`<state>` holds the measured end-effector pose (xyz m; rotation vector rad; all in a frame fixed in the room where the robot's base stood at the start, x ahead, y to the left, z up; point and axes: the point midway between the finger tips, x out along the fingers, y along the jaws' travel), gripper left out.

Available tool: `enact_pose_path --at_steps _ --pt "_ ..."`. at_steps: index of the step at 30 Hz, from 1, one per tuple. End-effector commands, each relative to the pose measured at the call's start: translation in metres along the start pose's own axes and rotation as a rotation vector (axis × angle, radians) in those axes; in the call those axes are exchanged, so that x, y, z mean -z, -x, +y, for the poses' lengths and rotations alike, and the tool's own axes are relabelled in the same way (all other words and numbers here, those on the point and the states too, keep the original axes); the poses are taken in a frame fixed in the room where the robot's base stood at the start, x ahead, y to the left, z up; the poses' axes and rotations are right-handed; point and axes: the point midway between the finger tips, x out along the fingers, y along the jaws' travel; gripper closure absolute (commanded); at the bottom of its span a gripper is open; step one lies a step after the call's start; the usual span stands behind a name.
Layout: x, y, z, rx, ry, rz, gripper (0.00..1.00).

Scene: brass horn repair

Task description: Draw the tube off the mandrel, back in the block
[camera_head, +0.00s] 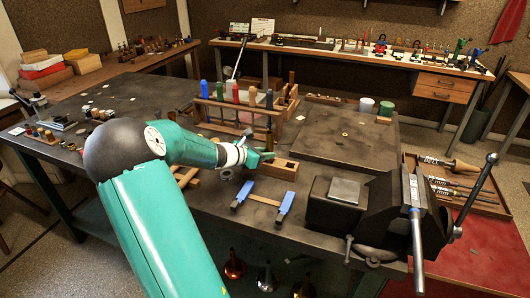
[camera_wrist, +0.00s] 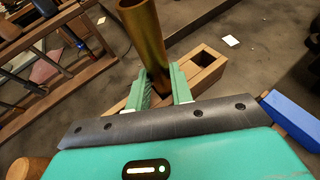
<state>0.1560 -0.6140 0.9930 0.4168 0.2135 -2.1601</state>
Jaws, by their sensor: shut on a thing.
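A brass tube (camera_wrist: 143,35) stands nearly upright between my gripper's green fingers in the wrist view. My gripper (camera_wrist: 160,88) is shut on it near its lower end. The tube (camera_head: 269,138) also shows above my gripper (camera_head: 264,156) in the head view. The wooden block (camera_wrist: 208,72) lies directly under the fingers, with one open square hole to the right of the tube. The tube's foot meets the block's near part, but the fingers hide how deep it sits. The block (camera_head: 283,172) is on the bench. A grey rod (camera_head: 416,238) points forward from the vise; I cannot tell if it is the mandrel.
The black vise (camera_head: 385,222) stands at the bench's right front. Two blue-capped pieces (camera_head: 286,201) lie before the block. A wooden rack with coloured handles (camera_head: 235,95) stands close behind. A flat dark plate (camera_head: 340,143) lies behind right.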

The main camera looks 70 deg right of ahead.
Motion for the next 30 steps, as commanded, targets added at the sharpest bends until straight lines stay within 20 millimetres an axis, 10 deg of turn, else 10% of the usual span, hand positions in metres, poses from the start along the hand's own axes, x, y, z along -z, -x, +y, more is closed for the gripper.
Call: enact_pose_path --at_steps 19,20,23,30 --pt "0.013 -0.005 0.0 0.001 0.001 -0.001 1.0" --pt "0.013 -0.005 0.0 0.0 0.001 -0.001 0.76" --pt "0.013 -0.005 0.0 0.0 0.001 -0.001 0.56" --pt "0.014 -0.005 0.0 0.0 0.001 0.0 0.53"
